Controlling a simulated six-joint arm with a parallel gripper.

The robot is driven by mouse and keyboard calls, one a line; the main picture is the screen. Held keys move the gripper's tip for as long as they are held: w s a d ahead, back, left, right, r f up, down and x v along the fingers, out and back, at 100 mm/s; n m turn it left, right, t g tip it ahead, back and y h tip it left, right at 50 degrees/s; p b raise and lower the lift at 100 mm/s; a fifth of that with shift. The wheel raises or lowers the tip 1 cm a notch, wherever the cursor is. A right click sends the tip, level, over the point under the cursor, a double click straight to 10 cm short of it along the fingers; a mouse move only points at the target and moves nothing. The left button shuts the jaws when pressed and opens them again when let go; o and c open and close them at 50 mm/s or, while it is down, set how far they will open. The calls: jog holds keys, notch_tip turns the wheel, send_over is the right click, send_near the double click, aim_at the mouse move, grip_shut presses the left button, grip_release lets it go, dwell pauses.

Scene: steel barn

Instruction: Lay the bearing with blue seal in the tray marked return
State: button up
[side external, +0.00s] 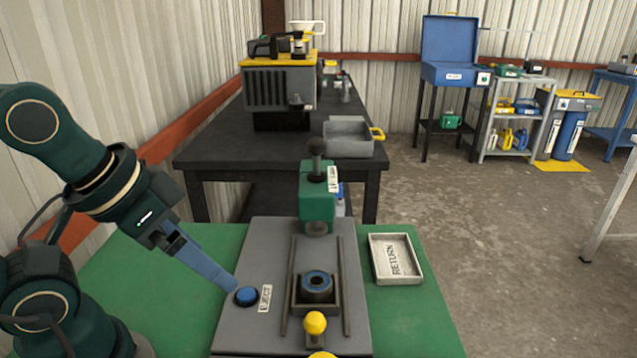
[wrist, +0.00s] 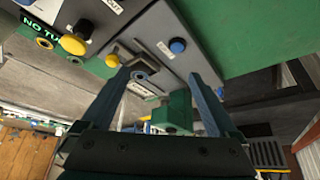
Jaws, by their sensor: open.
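The bearing with blue seal (side external: 317,284) sits in a square dark holder (side external: 300,304) between two rails on the grey fixture plate. It also shows, small, in the wrist view (wrist: 140,74), between my fingers in the picture. My gripper (side external: 231,287) points down at the plate's left side, beside the blue button (side external: 246,296) and left of the bearing. In the wrist view its two fingers (wrist: 160,75) are spread with nothing between their tips. The tray marked RETURN (side external: 382,248) lies on the green bench right of the plate and looks empty.
A green press head (side external: 317,195) with a black knob stands behind the holder. A yellow knob (side external: 316,323) stands in front of it. A dark table (side external: 225,143) with a machine and a grey bin (side external: 348,138) is behind. Green bench top (side external: 410,315) is clear near the tray.

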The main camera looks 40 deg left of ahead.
jog(key=d+n+g+h, duration=0.3)
jog(key=d+n+h, duration=0.1)
jog(key=d, duration=0.1)
jog(key=n+h, duration=0.7)
jog(key=n, duration=0.5)
send_over(312, 279)
jog(key=s, duration=0.4)
notch_tip(312, 279, down, 3)
jog(key=shift+f, duration=0.15)
jog(key=a+f+n, duration=0.1)
jog(key=n, duration=0.1)
jog(key=w+a+f+n+t+h, duration=0.1)
jog(key=a+f, duration=0.1)
jog(key=w+a+f+n+t, duration=0.1)
jog(key=n, duration=0.1)
jog(key=shift+a+f+n, duration=0.2)
jog(key=shift+f+n, duration=0.1)
jog(key=shift+f, duration=0.1)
jog(key=shift+a+f+n+t, duration=0.2)
jog(key=shift+f+n+t, duration=0.1)
jog(key=shift+f, duration=0.1)
jog(key=shift+x, duration=2.45)
jog(key=shift+r, duration=0.1)
grip_shut()
